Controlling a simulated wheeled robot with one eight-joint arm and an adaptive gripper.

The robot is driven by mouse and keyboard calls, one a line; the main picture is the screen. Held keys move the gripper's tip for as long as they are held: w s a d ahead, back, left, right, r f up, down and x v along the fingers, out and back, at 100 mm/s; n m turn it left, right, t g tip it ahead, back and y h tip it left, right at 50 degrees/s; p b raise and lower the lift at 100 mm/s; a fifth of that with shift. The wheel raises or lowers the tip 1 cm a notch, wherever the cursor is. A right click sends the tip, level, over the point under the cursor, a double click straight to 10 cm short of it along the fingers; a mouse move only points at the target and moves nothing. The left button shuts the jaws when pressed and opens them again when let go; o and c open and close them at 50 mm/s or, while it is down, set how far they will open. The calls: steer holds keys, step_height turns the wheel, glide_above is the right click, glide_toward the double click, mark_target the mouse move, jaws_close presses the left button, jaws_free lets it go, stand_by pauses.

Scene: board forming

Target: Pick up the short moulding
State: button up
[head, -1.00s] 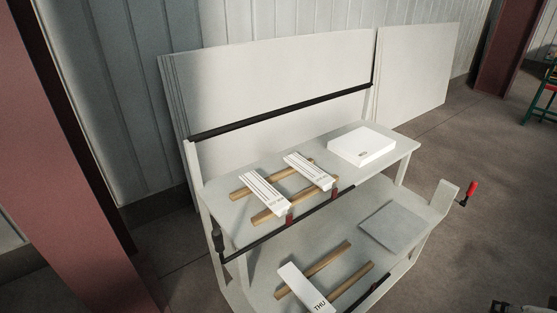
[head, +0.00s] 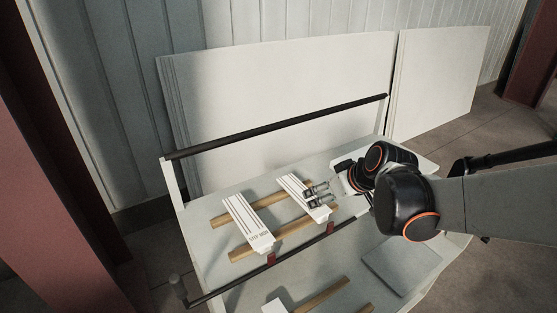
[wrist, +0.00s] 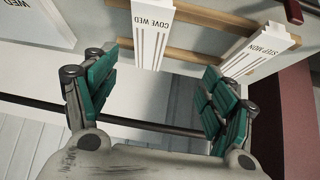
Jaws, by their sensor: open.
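Two white grooved mouldings lie across wooden battens on the upper shelf. The right one, marked COVE WED (head: 291,184), also shows in the wrist view (wrist: 152,30). The left one, marked STEP MON (head: 243,219), also shows in the wrist view (wrist: 262,47). They look close in length, and I cannot tell which is the short one. In the wrist view that moulding's end shows between the green finger pads (wrist: 162,72). I cannot tell whether they touch it.
The bench's upper shelf (head: 215,255) has a dark front rail (head: 300,252) and a rear bar (head: 290,122). A white box stands at its right, mostly hidden by my arm. Below are a grey sheet (head: 400,264), wooden battens and another white piece (head: 275,306).

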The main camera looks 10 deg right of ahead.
mark_target(302, 198)
steer(key=shift+n+t+y, duration=0.3)
steer(key=shift+y, duration=0.1)
steer(key=w+f, duration=0.1)
steer(key=w, duration=0.1)
steer(key=w+d+f, duration=0.1)
steer(key=shift+w+f, duration=0.15)
steer(key=shift+w, duration=0.2)
steer(key=shift+w+f, duration=0.45)
steer(key=b+x, duration=0.3)
steer(key=x, duration=0.4)
steer(key=shift+a, duration=0.1)
steer(key=shift+b+x, duration=1.35)
steer(key=shift+x, duration=1.75)
steer(key=shift+w+r, duration=0.15)
steer(key=shift+r, duration=0.05)
steer(key=c, duration=1.5)
